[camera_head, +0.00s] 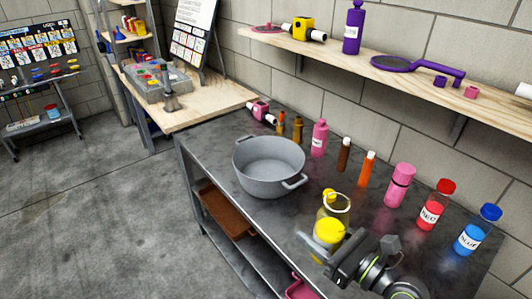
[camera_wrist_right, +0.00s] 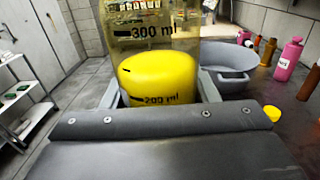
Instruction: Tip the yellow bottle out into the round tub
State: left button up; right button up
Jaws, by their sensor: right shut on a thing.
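The yellow bottle (camera_head: 335,214) is a clear, graduated bottle with yellow liquid in its lower part. Its top is open, and it stands roughly upright. My right gripper (camera_head: 327,243) is shut around its lower part; in the right wrist view the bottle (camera_wrist_right: 160,80) sits between the fingers, with 200 ml and 300 ml marks showing. The bottle's base is hidden. The round tub (camera_head: 262,184) is grey with two handles, stands on the dark table left of and beyond the bottle, and looks empty. The tub also shows in the right wrist view (camera_wrist_right: 226,62). My left gripper is not in view.
A yellow cap (camera_wrist_right: 272,113) lies on the table near the bottle. Pink (camera_head: 319,140), brown (camera_head: 344,155), orange (camera_head: 366,170), red (camera_head: 433,208) and blue (camera_head: 474,232) bottles line the wall side. A shelf (camera_head: 350,58) hangs above. The table between bottle and tub is clear.

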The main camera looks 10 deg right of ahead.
aim_at(267, 167)
jog(key=i+j+z, duration=0.1)
jog(key=i+j, duration=0.15)
jog(key=i+j+z, duration=0.1)
jog(key=j, duration=0.35)
jog(key=i+j+z, duration=0.1)
jog(key=i+j, duration=0.25)
jog(key=i+j+z, duration=0.1)
jog(key=j, duration=0.35)
jog(key=i+j+z, duration=0.1)
jog(key=i+j, duration=0.15)
jog(key=j, duration=0.15)
